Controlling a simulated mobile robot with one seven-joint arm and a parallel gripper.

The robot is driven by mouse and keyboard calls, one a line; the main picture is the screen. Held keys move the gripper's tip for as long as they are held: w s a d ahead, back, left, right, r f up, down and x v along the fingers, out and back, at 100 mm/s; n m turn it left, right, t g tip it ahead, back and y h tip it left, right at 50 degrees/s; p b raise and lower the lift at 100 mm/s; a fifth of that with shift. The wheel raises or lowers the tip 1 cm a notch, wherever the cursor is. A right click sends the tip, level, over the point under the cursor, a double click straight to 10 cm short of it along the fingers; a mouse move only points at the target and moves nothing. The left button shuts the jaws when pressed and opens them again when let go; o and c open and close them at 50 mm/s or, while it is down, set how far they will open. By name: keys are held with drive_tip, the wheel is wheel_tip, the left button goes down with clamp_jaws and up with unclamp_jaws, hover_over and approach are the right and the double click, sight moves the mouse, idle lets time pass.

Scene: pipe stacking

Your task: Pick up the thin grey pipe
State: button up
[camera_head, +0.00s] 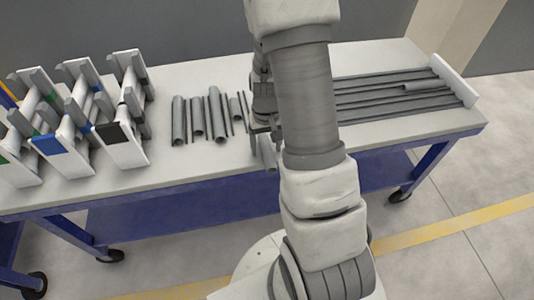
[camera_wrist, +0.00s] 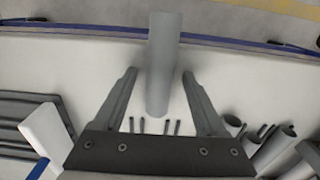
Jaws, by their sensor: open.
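My gripper (camera_wrist: 159,72) is open in the wrist view, with one finger on each side of a smooth grey pipe (camera_wrist: 164,40). The fingers show gaps to the pipe on both sides. In the head view my gripper (camera_head: 263,128) is partly hidden behind my arm, and the same pipe (camera_head: 268,154) shows just below it near the table's front edge. Thin grey pipes (camera_head: 190,117) lie among thicker ones to the left of my gripper. I cannot tell for sure which pipe is the thin one named.
The white-topped table (camera_head: 210,165) has a blue frame. Several white-and-grey racks (camera_head: 122,140) stand at the left. Long dark pipes (camera_head: 380,98) lie at the right beside a white end stop (camera_head: 454,80). Short pipes (camera_wrist: 265,135) show at right in the wrist view.

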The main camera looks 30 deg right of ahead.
drive_tip(key=shift+c, duration=0.3)
drive_tip(key=shift+r, duration=0.1)
clamp_jaws()
